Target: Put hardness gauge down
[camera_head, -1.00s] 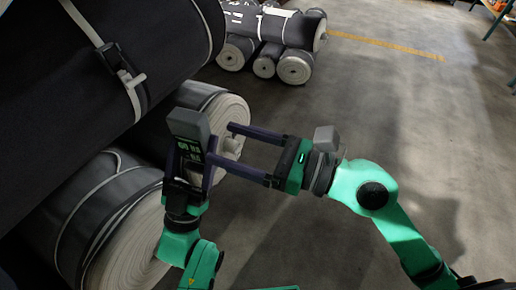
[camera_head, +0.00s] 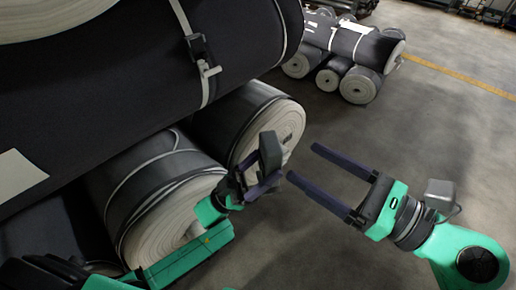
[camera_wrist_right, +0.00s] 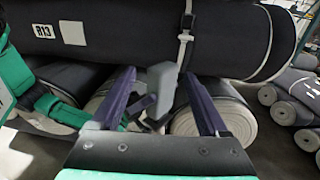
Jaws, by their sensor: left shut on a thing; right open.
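The hardness gauge (camera_head: 270,156) is a small grey, upright, blocky device. My left gripper (camera_head: 260,186) is shut on it and holds it in the air in front of the roll ends. In the right wrist view the gauge (camera_wrist_right: 161,82) shows between my right fingers in the picture, with the left gripper's dark fingers at its lower left. Its display face is not visible now. My right gripper (camera_head: 305,163) is open and empty, its fingertips pointing towards the gauge from the right, with a small gap in the head view.
A large dark strapped roll (camera_head: 130,85) lies on top of lower rolls, including a front one (camera_head: 170,205) and one behind (camera_head: 265,120), close to my left arm. A further stack of rolls (camera_head: 350,45) stands at the back. The concrete floor (camera_head: 430,120) on the right is clear.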

